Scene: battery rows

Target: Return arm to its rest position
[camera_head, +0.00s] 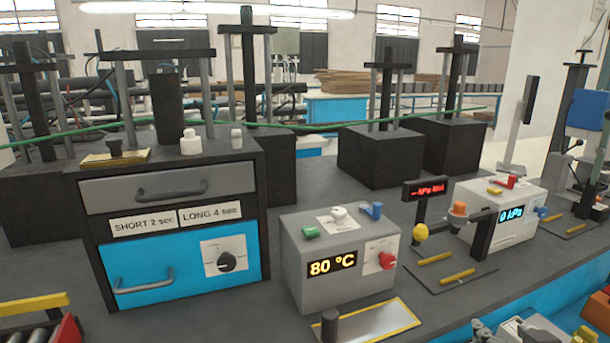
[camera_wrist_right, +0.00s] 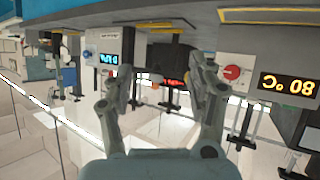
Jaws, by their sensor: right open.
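My right gripper (camera_head: 500,329) shows only in part at the bottom edge of the head view, right of the middle, in front of the bench. In the right wrist view both fingers of the right gripper (camera_wrist_right: 160,92) stand wide apart. I see nothing held between them. Behind the gap, some way off, are the bench devices. The rest of the right arm is mostly out of the frame. My left gripper does not show in either view.
A grey box reading 80 °C (camera_head: 340,262) stands on the bench, with a yellow-edged plate (camera_head: 385,322) before it. A kPa box (camera_head: 500,215), a red-digit display post (camera_head: 425,190) and a drawer cabinet (camera_head: 170,260) with a blue front stand around it.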

